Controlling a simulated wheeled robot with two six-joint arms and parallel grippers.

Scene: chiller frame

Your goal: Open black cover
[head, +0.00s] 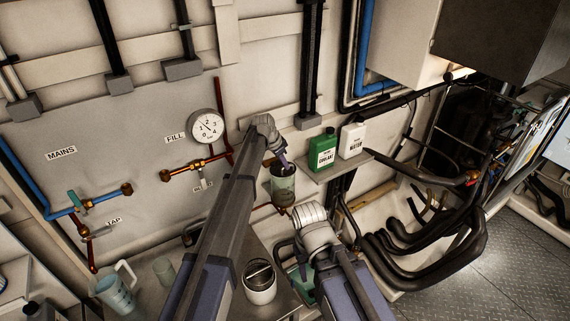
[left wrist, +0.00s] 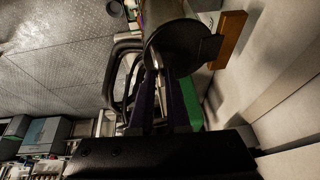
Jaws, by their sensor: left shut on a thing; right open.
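The black cover (left wrist: 180,48) is a round dark disc with a tab on one side. It sits at the mouth of a greenish, see-through cylinder (head: 283,190) on the wall. My left gripper (head: 284,163) reaches down to the rim from above and is shut on the cover's edge; its fingers also show in the left wrist view (left wrist: 153,72). Whether the cover is lifted off the rim, I cannot tell. My right gripper (head: 312,232) is lower, in front of the cylinder, apart from it and holding nothing visible; its fingertips are hard to make out.
A green coolant bottle (head: 321,149) and a white water bottle (head: 352,140) stand on a shelf right of the cylinder. Thick black hoses (head: 430,250) fill the right side. A white pot (head: 260,281) and a clear jug (head: 116,288) stand below.

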